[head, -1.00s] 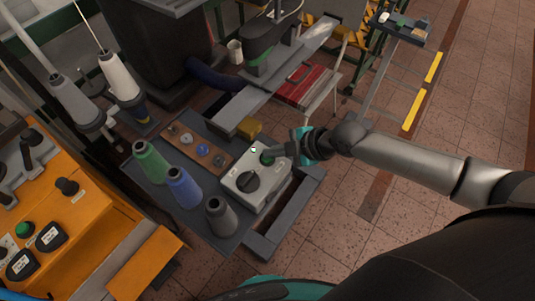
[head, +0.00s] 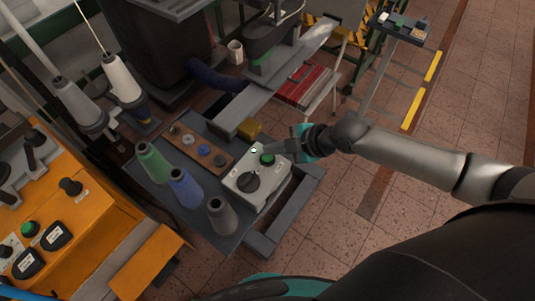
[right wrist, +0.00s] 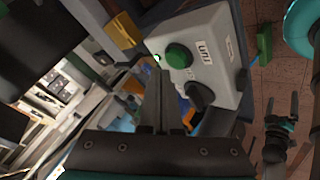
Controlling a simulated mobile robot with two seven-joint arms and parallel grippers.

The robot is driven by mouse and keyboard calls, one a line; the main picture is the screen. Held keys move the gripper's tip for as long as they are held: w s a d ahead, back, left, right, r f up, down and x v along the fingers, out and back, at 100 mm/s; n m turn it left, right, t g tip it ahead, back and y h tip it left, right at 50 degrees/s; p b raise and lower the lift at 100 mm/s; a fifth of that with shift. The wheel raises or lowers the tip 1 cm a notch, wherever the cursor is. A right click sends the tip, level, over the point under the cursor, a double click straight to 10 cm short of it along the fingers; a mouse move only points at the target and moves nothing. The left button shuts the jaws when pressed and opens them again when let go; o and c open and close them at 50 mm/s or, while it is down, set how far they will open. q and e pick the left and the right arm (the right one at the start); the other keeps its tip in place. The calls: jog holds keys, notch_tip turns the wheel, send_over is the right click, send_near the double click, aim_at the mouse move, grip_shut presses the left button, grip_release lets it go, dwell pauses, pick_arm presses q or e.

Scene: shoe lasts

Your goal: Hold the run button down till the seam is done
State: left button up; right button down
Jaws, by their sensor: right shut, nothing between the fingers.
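The white control box (head: 262,190) stands on the grey bench, with a green run button (head: 267,159), a black knob (head: 249,182) and a small lit lamp (head: 254,150). In the right wrist view the green button (right wrist: 180,56) shows whole, beside a label, and the lamp (right wrist: 157,58) glows green. My right gripper (head: 266,147) is shut and empty. Its fingertips (right wrist: 158,76) are beside the button and look clear of it, not covering its face. My left gripper is not in view.
Green (head: 153,163), blue (head: 184,188) and grey (head: 221,216) thread cones stand left of the box. A wooden strip with bobbins (head: 203,149) lies behind them. The sewing machine (head: 265,45) is at the back, and an orange console (head: 75,220) is at the left.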

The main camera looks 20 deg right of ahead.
aim_at(272, 158)
jog(key=shift+r, duration=0.1)
notch_tip(272, 158, up, 5)
jog(key=p, duration=0.4)
dwell(1.2)
